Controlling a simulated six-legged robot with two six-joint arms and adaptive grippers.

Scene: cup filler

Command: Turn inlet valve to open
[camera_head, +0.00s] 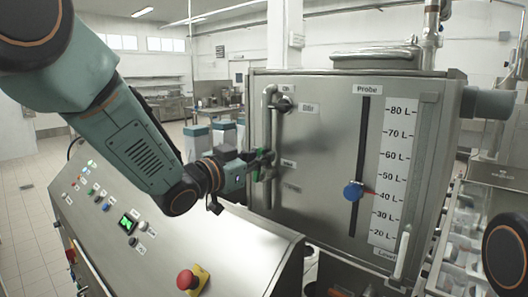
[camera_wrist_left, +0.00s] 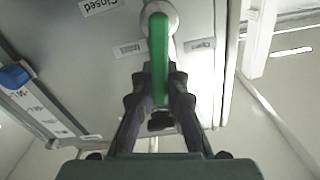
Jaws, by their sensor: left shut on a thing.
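The inlet valve has a green handle (camera_head: 264,157) on the vertical pipe (camera_head: 269,115) at the left of the steel tank's front (camera_head: 325,125). In the left wrist view the green handle (camera_wrist_left: 158,45) hangs from a round pivot (camera_wrist_left: 160,14), pointing toward my gripper. A "Closed" label (camera_wrist_left: 97,5) is at its upper left and an "Open" label (camera_wrist_left: 200,45) at its right. My left gripper (camera_head: 253,166) is shut on the handle; its fingers (camera_wrist_left: 158,90) sit on both sides of it. My right gripper is not in view.
A blue probe knob (camera_head: 353,191) sits on a vertical slot beside the litre scale (camera_head: 392,170), near 40 L. A sloped control panel (camera_head: 150,220) with a red emergency button (camera_head: 187,280) stands below my left arm. A white handle (camera_head: 402,252) is at the tank's lower right.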

